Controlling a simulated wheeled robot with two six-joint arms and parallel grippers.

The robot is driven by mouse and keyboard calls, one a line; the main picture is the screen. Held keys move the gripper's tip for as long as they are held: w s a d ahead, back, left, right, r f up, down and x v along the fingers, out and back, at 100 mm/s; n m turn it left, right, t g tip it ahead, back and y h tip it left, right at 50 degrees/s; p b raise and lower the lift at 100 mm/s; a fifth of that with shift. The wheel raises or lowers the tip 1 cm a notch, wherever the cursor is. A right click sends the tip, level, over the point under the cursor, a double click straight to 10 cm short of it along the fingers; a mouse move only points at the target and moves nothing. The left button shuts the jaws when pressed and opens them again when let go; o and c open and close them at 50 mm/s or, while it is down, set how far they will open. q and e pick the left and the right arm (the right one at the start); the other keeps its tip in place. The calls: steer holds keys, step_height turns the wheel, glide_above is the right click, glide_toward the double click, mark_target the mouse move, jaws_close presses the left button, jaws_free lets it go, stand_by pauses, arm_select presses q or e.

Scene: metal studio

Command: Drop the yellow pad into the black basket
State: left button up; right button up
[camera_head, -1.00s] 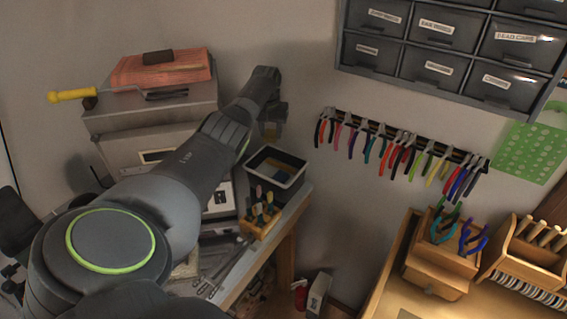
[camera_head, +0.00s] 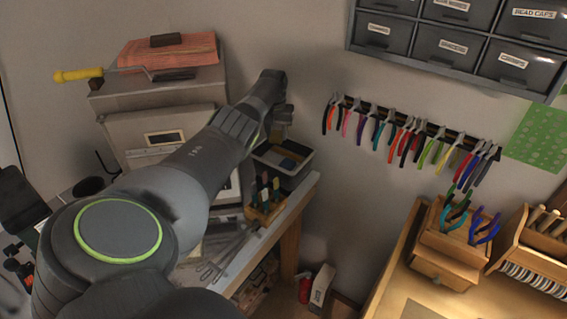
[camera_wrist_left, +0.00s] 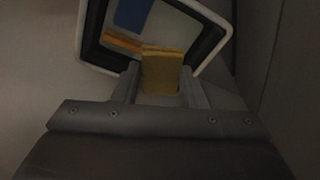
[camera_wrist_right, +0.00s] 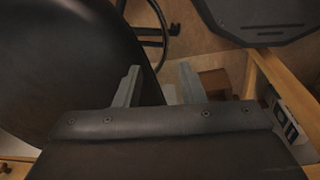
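The yellow pad (camera_wrist_left: 161,72) is held between the fingers of my left gripper (camera_wrist_left: 161,88). In the head view, the left gripper (camera_head: 277,118) and the pad (camera_head: 278,132) are small and dark at the end of my left arm, by the back edge of the black basket. The basket (camera_head: 291,179), black with a pale rim, stands on the bench; its rim also shows in the left wrist view (camera_wrist_left: 84,32). The pad appears over its opening, at an unclear height. My right gripper (camera_wrist_right: 158,84) is open and empty, away from the basket.
Inside the basket lie a blue piece (camera_wrist_left: 133,13) and a yellow-orange strip (camera_wrist_left: 122,42). A wooden holder with tools (camera_head: 265,206) stands in front of the basket. A grey cabinet (camera_head: 170,128) is to its left. Pliers (camera_head: 400,137) hang on the wall at right.

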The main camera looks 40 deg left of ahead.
arm_select(q)
steer(key=o, duration=0.5)
steer(key=shift+w, duration=0.1)
steer(key=shift+r, duration=0.1)
steer(key=r+p, duration=0.2)
steer(key=p, duration=0.1)
steer(key=shift+s+d+r+p, duration=0.1)
steer(key=shift+s+r+p, duration=0.1)
steer(key=shift+r+p, duration=0.15)
steer(key=shift+r, duration=0.2)
steer(key=shift+s+r+b, duration=0.1)
steer(key=shift+r+b, duration=0.25)
steer(key=shift+r, duration=0.05)
step_height(320, 180, up, 13)
steer(key=s+d, duration=0.1)
steer(key=shift+s, duration=0.35)
steer(key=shift+d, duration=0.1)
